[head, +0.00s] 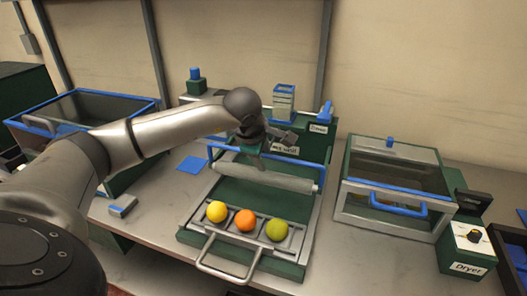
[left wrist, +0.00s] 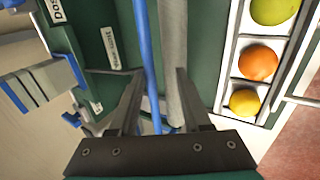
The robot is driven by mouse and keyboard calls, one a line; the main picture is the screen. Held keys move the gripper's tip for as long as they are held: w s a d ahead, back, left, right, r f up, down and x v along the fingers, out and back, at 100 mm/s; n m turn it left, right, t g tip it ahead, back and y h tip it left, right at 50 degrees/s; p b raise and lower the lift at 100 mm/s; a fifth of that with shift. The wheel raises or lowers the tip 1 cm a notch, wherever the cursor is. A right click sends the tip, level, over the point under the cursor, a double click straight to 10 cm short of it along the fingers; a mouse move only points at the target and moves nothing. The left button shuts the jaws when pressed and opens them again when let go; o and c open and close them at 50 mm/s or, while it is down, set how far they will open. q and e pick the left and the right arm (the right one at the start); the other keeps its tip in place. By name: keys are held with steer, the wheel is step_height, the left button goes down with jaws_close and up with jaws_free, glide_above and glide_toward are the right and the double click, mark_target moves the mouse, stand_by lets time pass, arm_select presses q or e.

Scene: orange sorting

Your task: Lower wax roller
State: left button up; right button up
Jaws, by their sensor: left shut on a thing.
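The wax roller (head: 265,178) is a grey cylinder lying across the green wax unit, behind the fruit tray (head: 208,231). Its blue handle bar (head: 225,150) runs above and behind it. My left gripper (head: 262,152) reaches over from the left and is shut on the blue bar near its middle. In the left wrist view the blue bar (left wrist: 147,60) passes between my fingers (left wrist: 158,85), with the roller (left wrist: 172,45) beside it. A yellow fruit (head: 216,211), an orange (head: 245,220) and a green fruit (head: 277,230) sit in separate tray compartments. My right gripper is not in view.
A glass-lidded dryer box (head: 390,225) with a blue handle stands to the right, with its knob unit (head: 467,248). A blue-rimmed bin (head: 80,128) is at the left. A small blue-topped block (head: 122,206) lies on the counter. The tray has a metal front handle (head: 225,270).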

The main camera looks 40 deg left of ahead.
arm_select(q)
steer(key=shift+o, duration=1.4)
steer(key=shift+s+d+f, duration=0.1)
steer(key=shift+s+f, duration=0.15)
steer(key=shift+f, duration=0.25)
steer(key=shift+r, duration=0.1)
steer(key=p+v, duration=0.1)
steer(key=v, duration=1.4)
steer(key=shift+w+r, duration=0.15)
steer(key=shift+r, duration=0.2)
